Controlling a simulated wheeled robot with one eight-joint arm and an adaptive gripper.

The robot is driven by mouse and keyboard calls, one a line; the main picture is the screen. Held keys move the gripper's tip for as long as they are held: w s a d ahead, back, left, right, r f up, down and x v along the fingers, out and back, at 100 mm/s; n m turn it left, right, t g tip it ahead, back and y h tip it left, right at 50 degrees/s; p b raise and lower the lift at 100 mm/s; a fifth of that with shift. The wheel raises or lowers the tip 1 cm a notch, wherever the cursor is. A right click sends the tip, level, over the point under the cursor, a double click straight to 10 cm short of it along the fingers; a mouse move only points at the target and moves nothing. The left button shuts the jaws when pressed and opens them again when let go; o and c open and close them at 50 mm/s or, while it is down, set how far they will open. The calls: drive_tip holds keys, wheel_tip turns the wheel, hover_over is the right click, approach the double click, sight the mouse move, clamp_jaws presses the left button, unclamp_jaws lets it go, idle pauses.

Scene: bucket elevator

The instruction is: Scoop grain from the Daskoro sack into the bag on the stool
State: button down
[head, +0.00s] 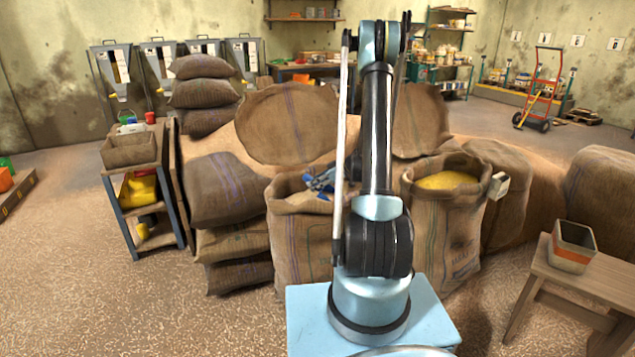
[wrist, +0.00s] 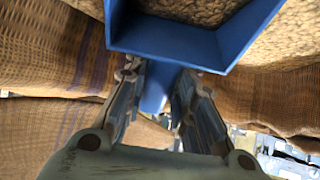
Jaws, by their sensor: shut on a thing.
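My gripper (wrist: 158,82) is shut on the handle of a blue scoop (wrist: 165,38) in the wrist view. Grainy tan material shows within and beyond the scoop's walls; I cannot tell whether it lies in the scoop. In the head view, the blue of the scoop and gripper (head: 320,183) shows left of my arm, at the mouth of an open burlap sack (head: 297,225). A second open sack (head: 440,235) with yellow grain stands right of my arm. I cannot read Daskoro on either. An open box-shaped container (head: 573,247) stands on the wooden stool (head: 575,288) at right.
A small stand (head: 145,200) with a bin is further left. Floor is free at front left and between sacks and stool.

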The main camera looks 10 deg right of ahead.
drive_tip(key=shift+d+f, duration=0.15)
drive_tip(key=shift+f, duration=0.35)
drive_tip(key=shift+w+a+r+g+h, duration=0.2)
drive_tip(key=shift+a+g+h, duration=0.35)
drive_tip(key=shift+h, duration=0.45)
drive_tip(key=shift+r, duration=0.2)
drive_tip(key=shift+w+a+r+g+h, duration=0.2)
drive_tip(key=shift+r+h, duration=0.25)
drive_tip(key=shift+r, duration=0.75)
drive_tip(key=shift+w+a+r+g+h, duration=0.1)
drive_tip(key=shift+a+r+g+h, duration=0.3)
drive_tip(key=shift+r, duration=0.85)
drive_tip(key=shift+w+a+r+g+h, duration=0.1)
drive_tip(key=shift+r+h, duration=0.45)
drive_tip(key=shift+r, duration=0.65)
drive_tip(key=shift+w+a+r+g+h, duration=0.15)
drive_tip(key=shift+w+a+g+h, duration=0.2)
drive_tip(key=shift+a, duration=0.25)
drive_tip(key=shift+w+a+r+g+h, duration=0.1)
drive_tip(key=shift+w+a+h, duration=0.15)
drive_tip(key=shift+a+h, duration=0.3)
drive_tip(key=shift+w+a+r, duration=0.1)
drive_tip(key=shift+a+r, duration=0.15)
drive_tip(key=shift+r, duration=0.85)
drive_tip(key=shift+w+a+r, duration=0.1)
drive_tip(key=shift+a+r, duration=0.1)
drive_tip(key=shift+r, duration=0.85)
